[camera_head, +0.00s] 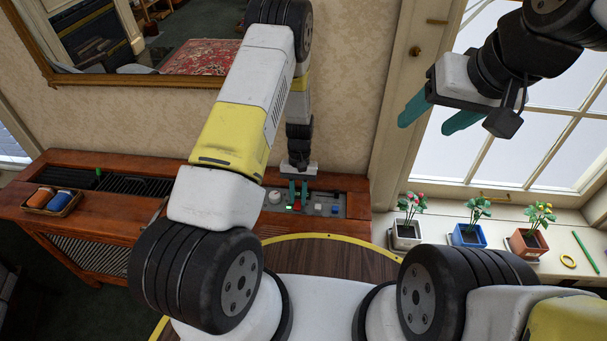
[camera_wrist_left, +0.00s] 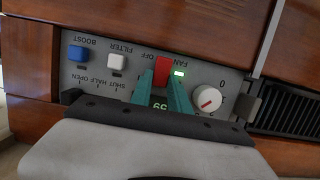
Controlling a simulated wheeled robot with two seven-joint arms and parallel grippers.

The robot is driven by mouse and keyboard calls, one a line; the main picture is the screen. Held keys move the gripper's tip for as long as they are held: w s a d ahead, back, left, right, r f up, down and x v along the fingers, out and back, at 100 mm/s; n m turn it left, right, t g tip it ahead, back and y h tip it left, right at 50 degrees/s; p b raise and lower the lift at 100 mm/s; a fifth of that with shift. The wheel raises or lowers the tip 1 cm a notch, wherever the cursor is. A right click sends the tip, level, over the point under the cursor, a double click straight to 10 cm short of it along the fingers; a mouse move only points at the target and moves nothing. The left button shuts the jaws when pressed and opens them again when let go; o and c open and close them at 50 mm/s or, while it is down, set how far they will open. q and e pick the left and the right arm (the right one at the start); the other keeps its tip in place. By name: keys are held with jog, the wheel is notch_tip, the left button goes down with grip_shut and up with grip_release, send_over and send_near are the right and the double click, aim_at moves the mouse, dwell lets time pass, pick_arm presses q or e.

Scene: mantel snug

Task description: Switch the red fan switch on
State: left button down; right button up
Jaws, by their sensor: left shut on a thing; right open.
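The red fan switch (camera_wrist_left: 163,69) sits on a grey control panel (camera_head: 349,207), under an upside-down label "FAN OFF" in the left wrist view. My left gripper (camera_wrist_left: 164,82) has its two teal fingers shut on the switch, covering part of it. In the head view, the left gripper (camera_head: 298,202) reaches down to the red switch (camera_head: 297,207). A small green light (camera_wrist_left: 179,73) beside the switch is lit. My right gripper (camera_head: 425,126) is open and empty, raised in front of the window.
The panel also has a white filter switch (camera_wrist_left: 117,62), a blue boost switch (camera_wrist_left: 77,53) and a round dial (camera_wrist_left: 207,98). A numeric display is partly hidden by the fingers. Potted plants (camera_head: 469,235) stand on the sill at right. A tray (camera_head: 53,201) lies at left.

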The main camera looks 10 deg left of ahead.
pick_arm(q)
jog(key=shift+f+g, duration=0.1)
jog(key=shift+g, duration=0.3)
jog(key=c, duration=1.2)
grip_release()
jog(key=shift+c, duration=0.2)
jog(key=shift+w, duration=0.1)
jog(key=v, duration=0.7)
jog(key=shift+r, duration=0.4)
jog(key=shift+w, duration=0.1)
